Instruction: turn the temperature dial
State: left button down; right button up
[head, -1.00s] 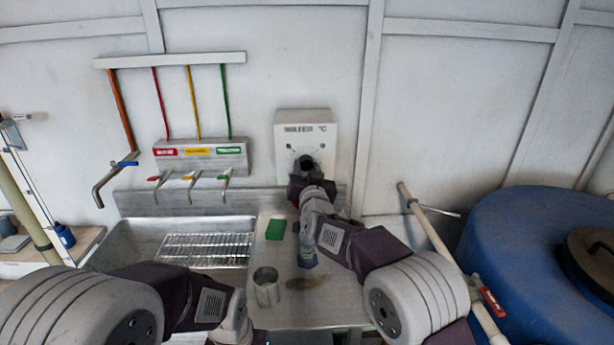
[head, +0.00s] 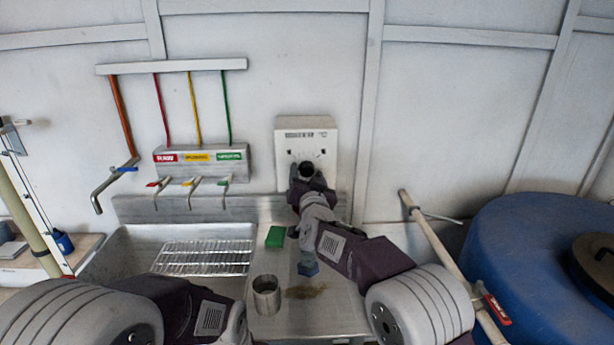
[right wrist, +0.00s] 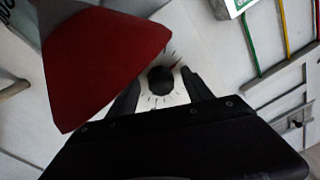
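The temperature dial is a round black knob (head: 306,170) on the front of a white control box (head: 288,128) marked °C on the back wall. My right gripper (head: 307,174) is at the dial, with one finger on each side of it. In the right wrist view the black knob (right wrist: 161,79) shows between the two spread fingers of my right gripper (right wrist: 160,88), with gaps visible beside it. Tick marks and a small red mark show around the knob. My left arm is at the lower left, but its gripper is out of view.
Below are a metal sink with a wire rack (head: 203,257), a green block (head: 275,237), a metal cup (head: 266,295) and a small blue object (head: 308,268). Taps (head: 192,190) are left of the box. A blue barrel (head: 535,250) stands at the right.

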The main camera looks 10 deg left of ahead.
jog(key=b+v, duration=0.2)
jog(key=v, duration=0.7)
jog(key=shift+s, duration=0.1)
